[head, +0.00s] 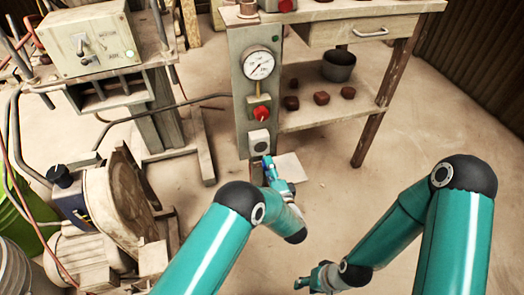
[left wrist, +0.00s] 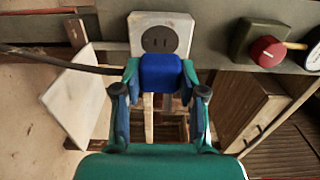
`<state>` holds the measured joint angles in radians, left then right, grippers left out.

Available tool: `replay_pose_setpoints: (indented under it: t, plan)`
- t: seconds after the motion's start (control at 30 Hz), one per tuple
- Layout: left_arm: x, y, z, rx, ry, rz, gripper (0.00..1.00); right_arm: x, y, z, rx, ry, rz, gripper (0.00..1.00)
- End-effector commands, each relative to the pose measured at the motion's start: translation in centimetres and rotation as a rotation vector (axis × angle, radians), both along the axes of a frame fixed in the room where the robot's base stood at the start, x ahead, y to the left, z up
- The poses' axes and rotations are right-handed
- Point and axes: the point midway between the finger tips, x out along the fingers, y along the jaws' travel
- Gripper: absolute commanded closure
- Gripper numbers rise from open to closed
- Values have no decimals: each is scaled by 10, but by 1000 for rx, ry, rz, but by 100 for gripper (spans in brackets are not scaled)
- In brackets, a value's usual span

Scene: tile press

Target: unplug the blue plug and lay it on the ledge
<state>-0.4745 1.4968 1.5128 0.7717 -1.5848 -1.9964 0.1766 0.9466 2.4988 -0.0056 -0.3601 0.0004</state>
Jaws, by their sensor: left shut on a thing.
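The blue plug (left wrist: 160,75) sits between the fingers of my left gripper (left wrist: 160,66), which is shut on it. In the left wrist view the white socket box (left wrist: 137,22) is just beyond the plug, and slots show on its dark round face above the plug. Whether the plug touches the socket is not clear. In the head view my left gripper (head: 270,166) is just below the socket box (head: 258,139) on the grey column. A pale flat plate (left wrist: 75,95), possibly the ledge, is left of the plug. My right gripper (head: 317,277) is low in the head view; its fingers are unclear.
A dark cable (left wrist: 55,60) runs in from the left towards the plug. A red knob (head: 261,113) and a gauge (head: 259,65) are above the socket on the column. A wooden shelf (head: 330,117) stands to the right. A motor machine (head: 125,210) is at lower left.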

Motion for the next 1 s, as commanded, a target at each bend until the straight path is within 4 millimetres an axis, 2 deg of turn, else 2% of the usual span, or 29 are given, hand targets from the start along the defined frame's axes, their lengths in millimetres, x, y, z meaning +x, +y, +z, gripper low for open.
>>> replay_pose_setpoints:
  t: [0.13,0.23,0.33,0.43,0.5,0.63,0.8,1.0]
  plan:
    - [3,10,3,1,1,-6,100,0,0,0,0,0,0,60]
    - [9,33,10,1,1,-27,100,0,0,0,0,0,0,60]
    - [13,70,21,0,2,-67,100,0,0,0,0,0,0,60]
    - [8,113,33,0,3,-123,100,0,0,0,0,0,0,60]
    - [-1,141,41,-1,4,-167,100,0,0,0,0,0,0,60]
    - [-25,180,55,-2,2,-241,100,0,0,0,0,0,0,60]
    - [-52,206,67,-1,1,-300,100,0,0,0,0,0,0,60]
    - [-59,209,71,-1,0,-317,100,0,0,0,0,0,0,60]
